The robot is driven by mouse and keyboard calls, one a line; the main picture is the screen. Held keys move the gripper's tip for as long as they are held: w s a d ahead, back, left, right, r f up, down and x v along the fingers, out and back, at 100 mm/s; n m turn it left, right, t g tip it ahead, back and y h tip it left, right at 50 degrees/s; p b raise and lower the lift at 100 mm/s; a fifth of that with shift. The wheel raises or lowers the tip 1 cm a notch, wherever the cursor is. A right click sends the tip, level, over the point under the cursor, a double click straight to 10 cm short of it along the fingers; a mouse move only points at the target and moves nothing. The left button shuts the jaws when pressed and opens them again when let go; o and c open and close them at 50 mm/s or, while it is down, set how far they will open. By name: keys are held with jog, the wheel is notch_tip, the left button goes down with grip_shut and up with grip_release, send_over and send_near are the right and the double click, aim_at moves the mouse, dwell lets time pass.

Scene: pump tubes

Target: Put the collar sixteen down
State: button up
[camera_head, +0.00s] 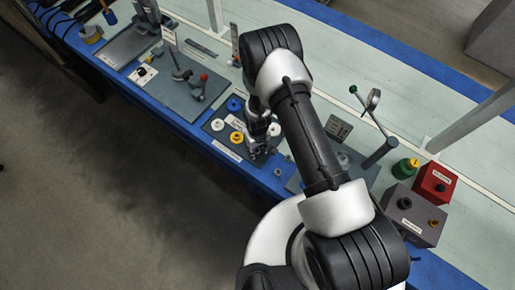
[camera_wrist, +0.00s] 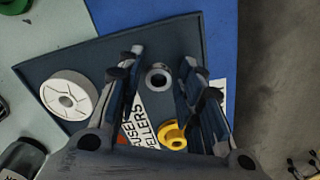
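A small grey ring-shaped collar (camera_wrist: 159,79) lies on the dark tray (camera_wrist: 215,45) in the wrist view. I cannot read a number on it. My gripper (camera_wrist: 158,68) is open, pointing down over the tray, with one finger on each side of the collar. A gap shows between the collar and each finger, so it looks apart from both. In the head view my gripper (camera_head: 258,145) is over the tray's right part, and the collar cannot be made out there.
A white wheel (camera_wrist: 69,94) and a yellow wheel (camera_wrist: 172,135) lie on the tray near the fingers. A lettered label (camera_wrist: 139,128) is partly hidden by my gripper. In the head view, a blue wheel (camera_head: 234,104) lies left of my gripper. A red box (camera_head: 436,182) stands farther right.

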jog(key=shift+o, duration=0.4)
jog(key=shift+r, duration=0.1)
jog(key=shift+r+p, duration=0.35)
jog(key=d+r+m+t+p, duration=0.1)
jog(key=d+r, duration=0.2)
jog(key=r, duration=1.8)
jog(key=d+r+m+t+p, duration=0.1)
jog(key=d+r+p, duration=0.15)
jog(key=r, duration=1.85)
jog(key=s+d+r+m+t, duration=0.1)
jog(key=s+d+r, duration=0.2)
jog(key=s+r, duration=0.4)
jog(key=s+d+r+m+t, duration=0.1)
jog(key=s+d+r+m, duration=0.1)
jog(key=s+d+r, duration=0.2)
jog(key=s+r, duration=0.3)
jog(key=s, duration=0.5)
jog(key=shift+s+r+t+b, duration=0.15)
jog(key=shift+r+t+b, duration=0.15)
